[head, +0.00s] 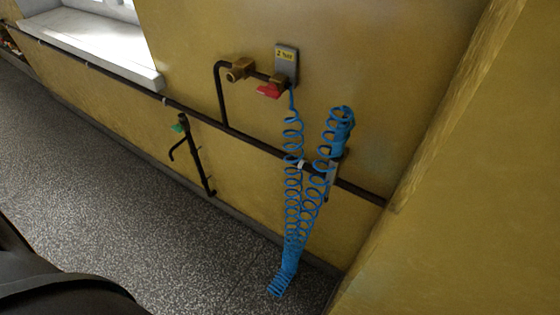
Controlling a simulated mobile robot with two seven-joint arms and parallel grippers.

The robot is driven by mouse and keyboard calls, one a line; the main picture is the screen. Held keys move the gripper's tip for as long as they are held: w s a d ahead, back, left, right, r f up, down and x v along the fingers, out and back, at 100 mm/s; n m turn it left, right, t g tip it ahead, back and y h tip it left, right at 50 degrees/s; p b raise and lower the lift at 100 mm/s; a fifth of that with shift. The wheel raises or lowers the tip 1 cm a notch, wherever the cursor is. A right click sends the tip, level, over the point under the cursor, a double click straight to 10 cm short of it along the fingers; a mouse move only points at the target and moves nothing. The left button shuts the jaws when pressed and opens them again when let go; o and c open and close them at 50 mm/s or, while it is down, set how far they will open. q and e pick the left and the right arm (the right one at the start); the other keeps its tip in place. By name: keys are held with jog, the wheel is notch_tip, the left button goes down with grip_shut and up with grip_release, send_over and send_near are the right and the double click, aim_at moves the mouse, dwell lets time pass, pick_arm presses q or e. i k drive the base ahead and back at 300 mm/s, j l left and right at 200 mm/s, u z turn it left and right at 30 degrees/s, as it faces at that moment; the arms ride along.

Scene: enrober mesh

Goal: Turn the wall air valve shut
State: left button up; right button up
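The wall air valve is a brass body (276,79) with a red handle (269,91), mounted on the yellow wall below a small grey plate with a yellow label (286,56). The handle points to the left, roughly along the short pipe. A brass fitting (240,69) sits left of it on a dark pipe (221,97) that bends down to a long wall pipe. A blue coiled hose (293,150) hangs from below the valve. Neither of my grippers shows in the head view, and nothing touches the valve.
A dark pipe (255,143) runs along the wall. More blue hose hangs coiled on a holder (333,175) at right and reaches the floor. A green-handled tap (179,127) stands lower left. A wall corner (440,120) juts out at right.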

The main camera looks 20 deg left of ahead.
aim_at(271, 90)
jog(key=k+u, duration=0.15)
jog(key=u, duration=0.2)
jog(key=k+u, duration=0.1)
jog(key=u, duration=0.3)
